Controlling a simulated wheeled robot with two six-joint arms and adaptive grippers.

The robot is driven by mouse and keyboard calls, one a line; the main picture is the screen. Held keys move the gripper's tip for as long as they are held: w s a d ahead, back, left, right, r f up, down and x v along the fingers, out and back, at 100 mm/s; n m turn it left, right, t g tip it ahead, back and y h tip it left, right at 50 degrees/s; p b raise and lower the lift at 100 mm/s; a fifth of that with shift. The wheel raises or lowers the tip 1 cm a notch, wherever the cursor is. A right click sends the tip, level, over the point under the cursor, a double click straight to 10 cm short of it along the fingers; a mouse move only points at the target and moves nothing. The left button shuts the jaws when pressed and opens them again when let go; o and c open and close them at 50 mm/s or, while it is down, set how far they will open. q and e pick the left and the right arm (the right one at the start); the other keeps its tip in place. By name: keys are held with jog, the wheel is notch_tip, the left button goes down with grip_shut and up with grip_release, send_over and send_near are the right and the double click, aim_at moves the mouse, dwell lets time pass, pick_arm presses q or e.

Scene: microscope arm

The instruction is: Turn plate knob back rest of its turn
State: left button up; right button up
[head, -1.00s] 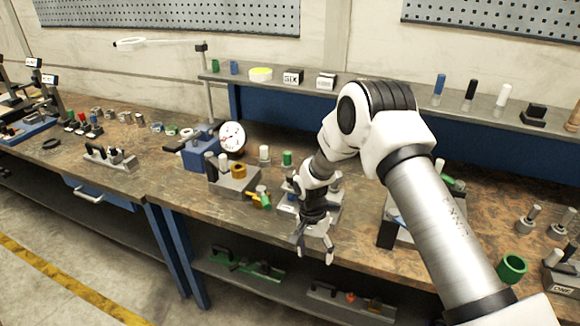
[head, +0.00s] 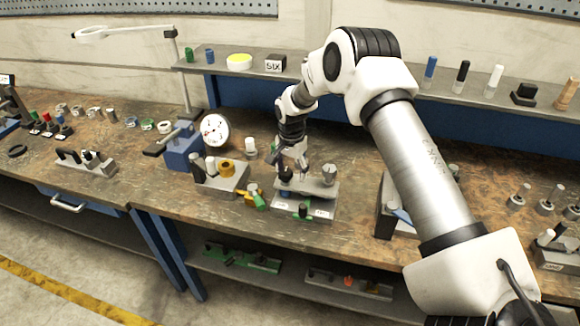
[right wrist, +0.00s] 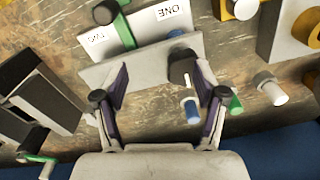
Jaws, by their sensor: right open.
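The grey fixture plate (head: 306,188) stands on the bench, with small white labels on its front part. A dark knob (head: 286,173) is at its left and a grey cylinder (head: 329,173) at its right. A black knob (head: 303,211) is at the front. My right gripper (head: 292,164) is open above the plate's left side. In the right wrist view its spread fingers (right wrist: 160,80) are on either side of a dark round knob (right wrist: 182,68), which lies nearer the right finger. Contact cannot be told. The green bar (right wrist: 124,32) crosses between labels ONE and TWO. My left gripper is not in view.
A grey block with an ochre ring (head: 227,168) and a yellow-green piece (head: 256,197) stand left of the plate. A blue vise (head: 183,152) and a dial gauge (head: 215,131) are farther left. A dark block (head: 386,211) stands right. The shelf (head: 345,82) runs behind.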

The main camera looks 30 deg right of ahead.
aim_at(284, 172)
jog(key=shift+g, duration=0.3)
jog(key=w+f, duration=0.2)
jog(key=w, duration=0.1)
jog(key=w+f, duration=0.1)
jog(key=shift+w+a, duration=0.2)
jog(key=shift+a, duration=0.15)
jog(key=shift+c, duration=1.2)
jog(key=shift+s+d, duration=0.1)
jog(key=c, duration=0.5)
jog(key=shift+s+d+r, duration=0.1)
jog(key=shift+s+r, duration=0.35)
jog(key=shift+s, duration=0.15)
jog(key=c, duration=0.4)
jog(key=shift+w+f, duration=0.1)
jog(key=shift+w, duration=0.05)
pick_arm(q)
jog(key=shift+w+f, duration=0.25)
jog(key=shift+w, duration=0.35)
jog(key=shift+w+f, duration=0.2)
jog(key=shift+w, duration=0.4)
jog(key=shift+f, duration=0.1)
pick_arm(e)
jog(key=shift+n, duration=0.4)
